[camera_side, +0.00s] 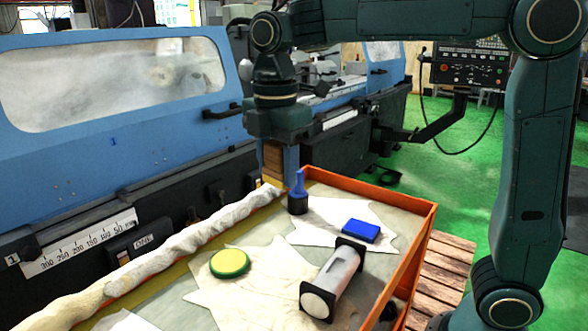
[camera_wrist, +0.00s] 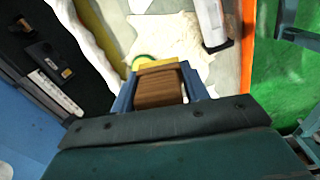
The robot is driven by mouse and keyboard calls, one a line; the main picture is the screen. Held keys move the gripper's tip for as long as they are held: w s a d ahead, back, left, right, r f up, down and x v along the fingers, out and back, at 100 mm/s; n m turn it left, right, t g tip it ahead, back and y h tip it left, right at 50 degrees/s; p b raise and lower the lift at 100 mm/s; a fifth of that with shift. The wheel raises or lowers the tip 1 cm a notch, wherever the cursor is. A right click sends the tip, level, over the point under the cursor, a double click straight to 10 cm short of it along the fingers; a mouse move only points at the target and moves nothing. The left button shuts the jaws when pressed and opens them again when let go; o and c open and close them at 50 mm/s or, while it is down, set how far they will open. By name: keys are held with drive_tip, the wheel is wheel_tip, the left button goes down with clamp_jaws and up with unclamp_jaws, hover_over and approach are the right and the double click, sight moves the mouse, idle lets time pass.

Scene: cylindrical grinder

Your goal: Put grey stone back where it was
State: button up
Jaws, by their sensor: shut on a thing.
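My gripper (camera_wrist: 160,92) is shut on a brown, wood-grained block (camera_wrist: 160,85) with a yellow far end. In the side view the block (camera_side: 272,157) is held above the far left edge of the orange-rimmed tray (camera_side: 425,240). The blue fingers sit on either side of it. I see no plain grey stone that I can name with certainty. A grey-white cylinder with black square ends (camera_side: 338,277) lies in the tray at the front right, clear of my gripper. It also shows in part in the wrist view (camera_wrist: 213,22).
Pale hides (camera_side: 285,262) cover part of the tray. On or near them are a yellow-green disc (camera_side: 230,263), a blue box (camera_side: 361,230) and a blue-topped black piece (camera_side: 298,197). A long wrapped roll (camera_side: 190,235) lies along the left side, beside the blue machine (camera_side: 100,150).

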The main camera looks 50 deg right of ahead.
wheel_tip(320, 180, up, 2)
drive_tip(key=n, duration=0.2)
hover_over(268, 239)
drive_tip(key=shift+r, duration=0.15)
wheel_tip(268, 239, down, 16)
drive_tip(key=shift+r, duration=0.15)
idle(0.4)
drive_tip(key=shift+f, duration=2.15)
drive_tip(key=shift+f, duration=0.1)
drive_tip(key=o, duration=1)
drive_tip(key=shift+o, duration=0.2)
